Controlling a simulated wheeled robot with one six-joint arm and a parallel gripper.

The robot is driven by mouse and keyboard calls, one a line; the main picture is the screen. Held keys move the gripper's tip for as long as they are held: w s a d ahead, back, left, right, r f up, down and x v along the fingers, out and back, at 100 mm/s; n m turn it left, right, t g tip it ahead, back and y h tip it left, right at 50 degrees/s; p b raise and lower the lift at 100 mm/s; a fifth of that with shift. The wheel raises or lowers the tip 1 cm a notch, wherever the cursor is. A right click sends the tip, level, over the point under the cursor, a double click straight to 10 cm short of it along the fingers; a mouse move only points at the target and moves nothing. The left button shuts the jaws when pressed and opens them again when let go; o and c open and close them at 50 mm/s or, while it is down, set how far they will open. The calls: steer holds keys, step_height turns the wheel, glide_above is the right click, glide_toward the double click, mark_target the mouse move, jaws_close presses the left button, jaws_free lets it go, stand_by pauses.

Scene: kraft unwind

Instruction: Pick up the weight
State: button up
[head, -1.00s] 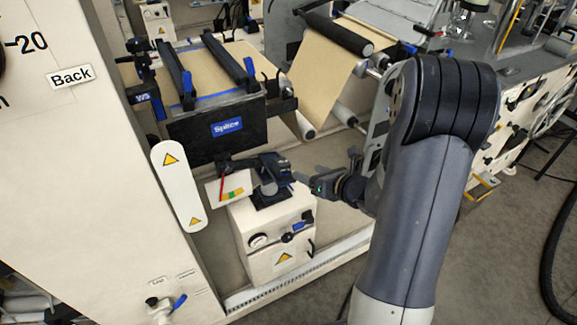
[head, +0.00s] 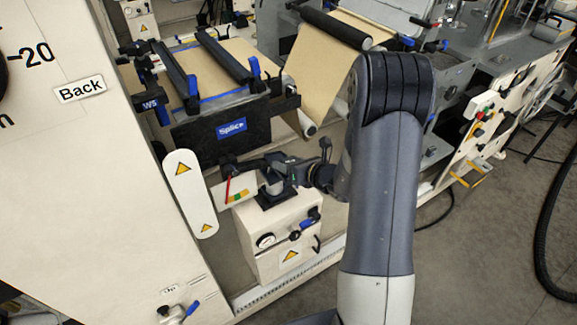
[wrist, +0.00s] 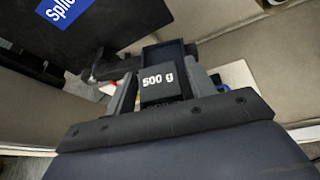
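The weight (wrist: 163,76) is a dark block marked "500 g" in the wrist view. It sits between the two fingers of my gripper (wrist: 163,90), one on each side. The gaps beside it are too narrow to tell whether the fingers touch it. In the head view my gripper (head: 298,174) is at the dark holder (head: 274,198) on top of the cream cabinet. The weight cannot be made out clearly there.
The cream cabinet (head: 278,240) has a gauge and knobs on its front. A card with a red pointer (head: 232,190) sticks out to its left. The black "Splice" unit (head: 215,135) is above and behind. Grey floor (head: 475,255) is open at the right.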

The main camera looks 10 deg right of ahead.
jaws_close()
stand_by(0.3)
steer(key=shift+r, duration=0.15)
